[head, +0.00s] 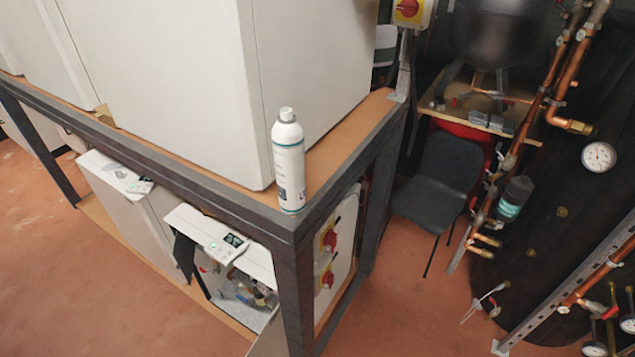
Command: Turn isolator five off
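Two more rotary switches, an upper isolator (329,240) and a lower isolator (327,280), sit on a pale panel under the bench's right end, partly behind the dark frame. I cannot read any number on them, so I cannot tell which is isolator five. Their handle positions are too small to tell. Neither of my grippers is in view.
A white spray bottle (289,162) stands on the bench corner beside large white units (170,80). A dark chair (440,185) stands behind. Copper pipes (535,105) and a gauge (599,157) are at right. Open floor (415,300) lies right of the bench.

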